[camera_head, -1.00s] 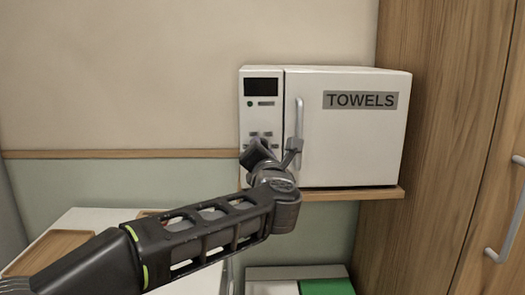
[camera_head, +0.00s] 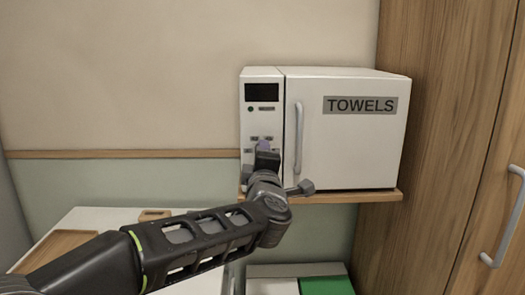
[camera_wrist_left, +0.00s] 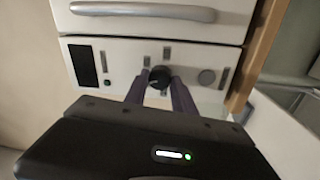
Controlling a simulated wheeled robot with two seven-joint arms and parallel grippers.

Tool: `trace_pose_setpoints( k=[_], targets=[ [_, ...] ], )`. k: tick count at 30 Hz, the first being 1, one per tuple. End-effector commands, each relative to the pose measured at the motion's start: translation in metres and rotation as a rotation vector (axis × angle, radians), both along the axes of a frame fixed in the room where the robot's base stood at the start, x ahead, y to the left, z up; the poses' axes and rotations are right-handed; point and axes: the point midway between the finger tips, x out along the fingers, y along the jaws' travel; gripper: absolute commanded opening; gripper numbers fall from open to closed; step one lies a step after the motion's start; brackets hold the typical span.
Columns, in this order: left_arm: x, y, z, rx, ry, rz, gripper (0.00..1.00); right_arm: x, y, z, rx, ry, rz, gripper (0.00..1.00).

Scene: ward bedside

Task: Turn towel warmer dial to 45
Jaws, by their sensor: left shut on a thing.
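The white towel warmer (camera_head: 350,145), labelled TOWELS, stands on a wooden shelf with its door shut. Its control panel (camera_head: 263,118) is on the left side, with a dark display (camera_head: 262,92) at the top. The black round dial (camera_wrist_left: 160,75) shows in the left wrist view, with small marks around it; I cannot read its setting. My left gripper (camera_wrist_left: 160,82) is shut on the dial, one finger on each side. In the head view my left gripper (camera_head: 265,152) is at the lower panel and hides the dial. My right gripper is not in view.
The door's vertical handle (camera_head: 298,138) is just right of my left gripper. A wooden cabinet (camera_head: 440,150) stands at the right. A white surface with a wooden tray (camera_head: 60,248) is at lower left.

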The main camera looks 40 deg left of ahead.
Motion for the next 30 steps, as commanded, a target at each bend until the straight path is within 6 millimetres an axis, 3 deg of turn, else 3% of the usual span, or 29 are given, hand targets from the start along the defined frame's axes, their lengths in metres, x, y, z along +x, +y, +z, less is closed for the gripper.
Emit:
trace_pose_setpoints(
  k=[21,30],
  targets=[
    [-0.001,0.001,0.003,0.531,0.406,0.000,0.00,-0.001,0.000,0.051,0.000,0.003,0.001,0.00],
    [-0.001,0.001,0.002,0.679,0.517,-0.001,0.00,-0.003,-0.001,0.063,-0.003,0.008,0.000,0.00]
  ],
)
